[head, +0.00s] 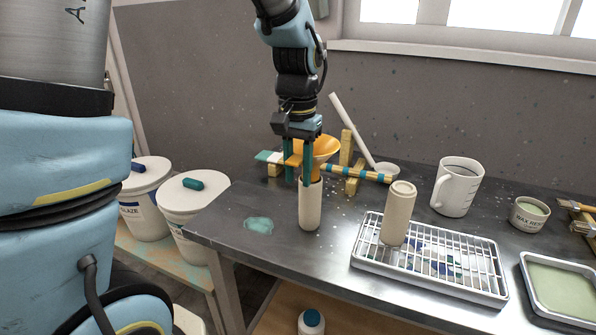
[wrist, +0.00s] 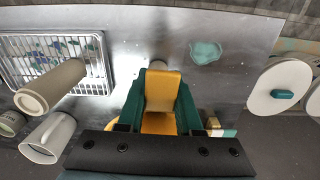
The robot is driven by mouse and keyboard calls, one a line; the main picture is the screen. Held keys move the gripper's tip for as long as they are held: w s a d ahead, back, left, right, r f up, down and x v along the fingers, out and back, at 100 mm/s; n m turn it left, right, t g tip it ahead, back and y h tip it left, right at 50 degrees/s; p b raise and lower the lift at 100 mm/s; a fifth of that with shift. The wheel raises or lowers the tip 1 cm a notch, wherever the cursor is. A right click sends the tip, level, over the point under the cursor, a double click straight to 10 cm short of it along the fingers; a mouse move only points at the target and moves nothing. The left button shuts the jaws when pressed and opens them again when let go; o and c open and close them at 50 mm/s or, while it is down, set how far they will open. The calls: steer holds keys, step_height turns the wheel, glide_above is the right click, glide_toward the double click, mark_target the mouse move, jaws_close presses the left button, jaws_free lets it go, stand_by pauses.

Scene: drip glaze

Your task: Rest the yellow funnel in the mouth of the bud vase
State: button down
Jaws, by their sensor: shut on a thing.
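The yellow funnel (head: 322,146) has a wide orange-yellow cone and a flat tab. My gripper (head: 298,181), with green fingers, is shut on the tab and holds the funnel upright. In the wrist view the yellow tab (wrist: 162,88) lies between the fingers, with part of the cone (wrist: 158,124) behind it. A slim cream vase (head: 310,208) stands upright on the table directly below the funnel in the head view. The spout shows just over its mouth, but I cannot tell whether it is inside. In the wrist view the tab hides most of the vase (wrist: 158,65).
A cream cylinder (head: 398,214) stands on a wire rack (head: 465,270) to the right. A white jug (head: 456,188), a small bowl (head: 529,214) and a green tray (head: 562,288) are farther right. A wooden stand with a striped stick (head: 345,173) is behind. A teal glaze spill (head: 258,225) lies left.

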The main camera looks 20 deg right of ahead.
mark_target(298, 156)
steer(key=shift+f+b, duration=1)
steer(key=shift+f, duration=0.95)
stand_by(0.9)
stand_by(0.3)
steer(key=shift+c, duration=0.9)
jaws_free()
steer(key=shift+r, duration=0.15)
steer(key=shift+r+p, duration=3.15)
steer(key=shift+r, duration=0.25)
